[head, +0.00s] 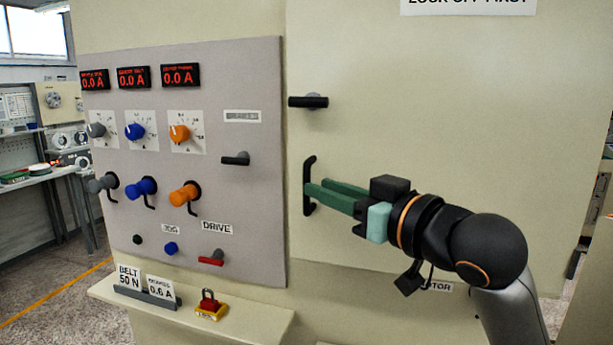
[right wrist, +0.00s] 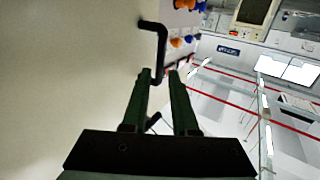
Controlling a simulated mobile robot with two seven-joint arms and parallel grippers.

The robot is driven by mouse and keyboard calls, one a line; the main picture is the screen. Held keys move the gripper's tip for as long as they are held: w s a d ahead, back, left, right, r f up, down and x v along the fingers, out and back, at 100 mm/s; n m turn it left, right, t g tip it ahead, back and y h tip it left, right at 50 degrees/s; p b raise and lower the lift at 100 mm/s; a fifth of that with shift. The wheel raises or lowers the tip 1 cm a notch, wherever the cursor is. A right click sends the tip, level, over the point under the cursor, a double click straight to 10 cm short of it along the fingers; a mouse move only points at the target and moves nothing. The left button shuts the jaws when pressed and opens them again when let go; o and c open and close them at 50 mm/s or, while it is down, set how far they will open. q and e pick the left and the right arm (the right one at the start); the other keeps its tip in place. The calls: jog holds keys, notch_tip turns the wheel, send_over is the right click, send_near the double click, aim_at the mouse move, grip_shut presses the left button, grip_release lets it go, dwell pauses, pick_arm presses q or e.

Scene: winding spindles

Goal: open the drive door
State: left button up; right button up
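The drive door is the large cream panel (head: 440,110) on the right of the machine in the head view. Its upright black pull handle (head: 309,160) is at the door's left edge. A black horizontal lever (head: 309,102) sits above it. My right gripper (head: 314,186) has its green fingers at the pull handle. In the right wrist view the fingers (right wrist: 159,74) stand apart, with the end of the black handle (right wrist: 162,45) showing between their tips. I cannot tell whether they touch it. The door looks closed. My left gripper is not in view.
Left of the door is a grey control panel (head: 200,65) with knobs, displays and a red-handled switch (head: 211,262). A ledge (head: 250,320) below holds label cards (head: 160,289) and a red padlock on a yellow base (head: 209,306). A bench (head: 40,175) stands far left.

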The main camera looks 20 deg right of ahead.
aim_at(307, 211)
jog(key=x, duration=0.5)
jog(key=shift+p, duration=0.4)
grip_shut()
dwell(1.0)
